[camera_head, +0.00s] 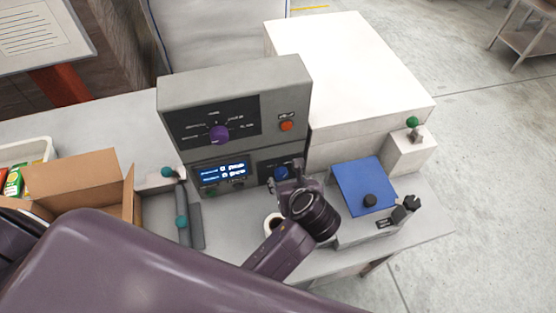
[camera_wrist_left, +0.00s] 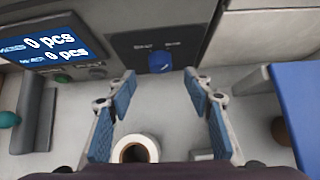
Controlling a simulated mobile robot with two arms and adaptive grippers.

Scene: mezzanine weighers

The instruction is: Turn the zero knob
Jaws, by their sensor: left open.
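A blue knob (camera_head: 281,173) sits on the lower right of the grey machine's front (camera_head: 240,90). In the left wrist view the blue knob (camera_wrist_left: 160,62) is ahead, between the fingertips in the picture, with a pale pointer line and small, unreadable labels above it. A larger purple knob (camera_head: 219,133) is on the upper dark panel. Which knob is the zero knob I cannot read. My left gripper (camera_head: 287,183) is open in front of the blue knob and partly covers it. In the left wrist view its blue-padded fingers (camera_wrist_left: 160,80) are spread and empty, apparently short of the knob.
A white ring-shaped roll (camera_wrist_left: 135,148) stands on the counter below the left gripper. A blue-topped scale (camera_head: 362,180) with black knobs stands at the right.

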